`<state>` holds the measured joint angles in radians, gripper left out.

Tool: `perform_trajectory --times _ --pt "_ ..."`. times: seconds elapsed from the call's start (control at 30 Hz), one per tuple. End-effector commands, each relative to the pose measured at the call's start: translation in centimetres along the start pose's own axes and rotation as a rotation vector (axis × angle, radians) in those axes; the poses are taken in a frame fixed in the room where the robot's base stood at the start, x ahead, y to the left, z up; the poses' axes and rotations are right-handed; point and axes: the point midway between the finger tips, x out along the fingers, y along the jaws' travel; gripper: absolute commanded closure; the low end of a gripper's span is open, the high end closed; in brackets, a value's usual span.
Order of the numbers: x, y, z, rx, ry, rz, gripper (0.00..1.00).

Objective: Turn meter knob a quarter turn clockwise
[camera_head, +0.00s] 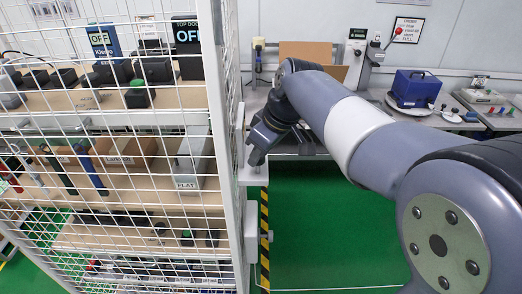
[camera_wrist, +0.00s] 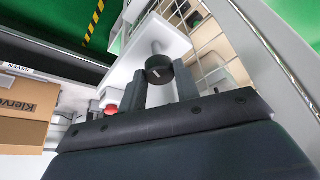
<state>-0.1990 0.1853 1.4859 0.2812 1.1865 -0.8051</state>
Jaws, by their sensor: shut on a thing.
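My gripper (camera_head: 256,160) is at the free edge of the wire cage door, by a pale block on its frame. In the wrist view its two dark fingers (camera_wrist: 160,80) stand on either side of a round black knob (camera_wrist: 159,68) with a short white mark, shut on it. The knob sits on a short shaft from a pale plate (camera_wrist: 157,35). Behind the mesh, a blue tester (camera_head: 104,40) and a black tester (camera_head: 187,35) show OFF on the top shelf. I cannot tell whether the gripped knob belongs to a meter.
The wire cage (camera_head: 231,110) stands left, its shelves holding dark blocks, a green-topped piece (camera_head: 137,90) and a box marked FLAT (camera_head: 190,165). A grey bench at the back carries a blue device (camera_head: 415,88) and an open cardboard box (camera_head: 306,52). The green floor (camera_head: 330,230) is clear.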

Motion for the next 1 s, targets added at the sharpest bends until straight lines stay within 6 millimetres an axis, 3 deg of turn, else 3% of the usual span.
perform_trajectory --times 0.6,1.0 --pt "-0.11 -0.48 -0.22 0.508 0.001 0.213 0.92" --pt "0.01 -0.56 -0.26 0.692 0.0 0.287 0.93"
